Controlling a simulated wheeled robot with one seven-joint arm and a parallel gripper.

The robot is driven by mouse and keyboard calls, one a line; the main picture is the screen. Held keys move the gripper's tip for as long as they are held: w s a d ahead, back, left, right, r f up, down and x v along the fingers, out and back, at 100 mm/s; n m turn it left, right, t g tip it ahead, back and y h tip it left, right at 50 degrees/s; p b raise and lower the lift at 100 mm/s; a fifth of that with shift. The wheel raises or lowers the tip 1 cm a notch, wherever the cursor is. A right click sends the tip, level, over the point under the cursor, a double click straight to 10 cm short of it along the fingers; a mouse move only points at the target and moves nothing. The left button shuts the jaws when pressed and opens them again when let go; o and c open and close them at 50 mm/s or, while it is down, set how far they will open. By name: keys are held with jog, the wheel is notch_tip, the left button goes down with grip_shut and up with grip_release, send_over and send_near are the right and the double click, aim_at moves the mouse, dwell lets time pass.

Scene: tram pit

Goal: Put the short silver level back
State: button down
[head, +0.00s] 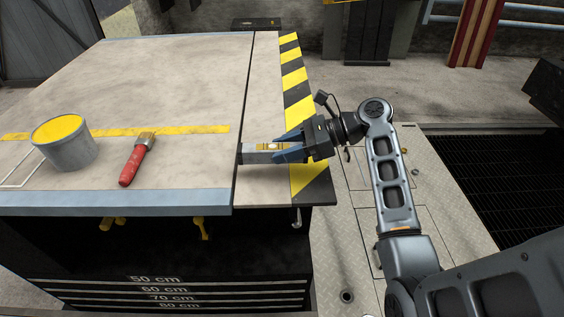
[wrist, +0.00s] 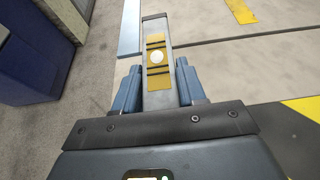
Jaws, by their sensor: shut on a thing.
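The short silver level (head: 257,153) is a grey bar with a yellow middle part and a round vial. My gripper (head: 287,147) is shut on it, with blue fingers on both sides of the bar. In the wrist view the level (wrist: 155,34) points away from me between the two fingers of my gripper (wrist: 160,80). In the head view the level lies over the right part of the workbench top (head: 170,80), near the striped edge. I cannot tell whether it touches the top.
A dark grated pit (head: 510,185) lies at right. The bench's back is clear.

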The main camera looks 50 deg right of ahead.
aim_at(283, 172)
jog(key=shift+w+a+f, duration=0.15)
jog(key=shift+w, duration=0.1)
notch_tip(283, 172, down, 2)
jog(key=shift+f, duration=0.1)
jog(key=shift+p, duration=0.5)
jog(key=shift+f, duration=0.7)
jog(key=shift+f, duration=0.15)
jog(key=c, duration=0.6)
grip_release()
jog(key=shift+c, duration=0.2)
jog(key=shift+f+b, duration=0.3)
jog(key=shift+b, duration=0.5)
